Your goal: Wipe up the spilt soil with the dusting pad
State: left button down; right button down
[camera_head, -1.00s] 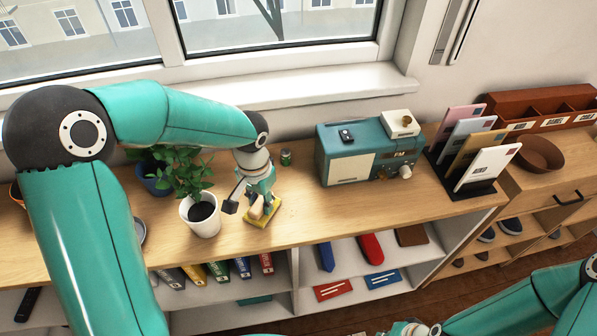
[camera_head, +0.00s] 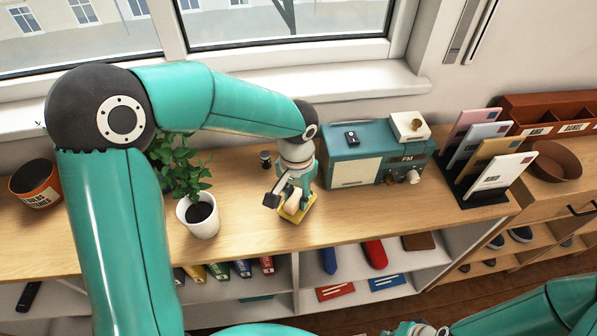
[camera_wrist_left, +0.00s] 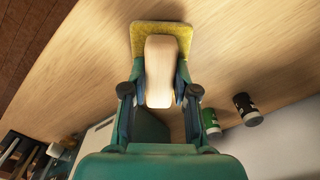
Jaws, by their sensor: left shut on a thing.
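The dusting pad, a yellow pad with a pale wooden handle (camera_head: 292,206), sits at the wooden counter top, right of the white plant pot. It also shows in the left wrist view (camera_wrist_left: 160,62), with its yellow pad toward the wood. My left gripper (camera_head: 290,196) is shut on the handle, one finger on each side; the fingers also show in the left wrist view (camera_wrist_left: 158,94). I cannot tell whether the pad touches the wood. I cannot make out the spilt soil on the wood; the pad and arm cover part of the counter.
The potted plant (camera_head: 202,218) stands left of the pad, a teal radio (camera_head: 345,165) to the right. A dark jar (camera_head: 265,160) is behind; the wrist view adds a green can (camera_wrist_left: 211,122). An orange pot (camera_head: 37,190) stands far left. Bare wood (camera_head: 390,215) lies right.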

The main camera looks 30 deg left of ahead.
pick_arm(q)
jog(key=r, duration=0.1)
jog(key=r+p, duration=0.1)
jog(key=shift+s+r, duration=0.2)
jog(key=shift+r, duration=0.1)
jog(key=shift+w+r+p, duration=0.2)
jog(key=shift+r+p, duration=0.65)
jog(key=shift+r, duration=0.25)
jog(key=shift+s+r+p, duration=0.1)
jog(key=shift+r+p, duration=0.6)
jog(key=shift+r, duration=0.35)
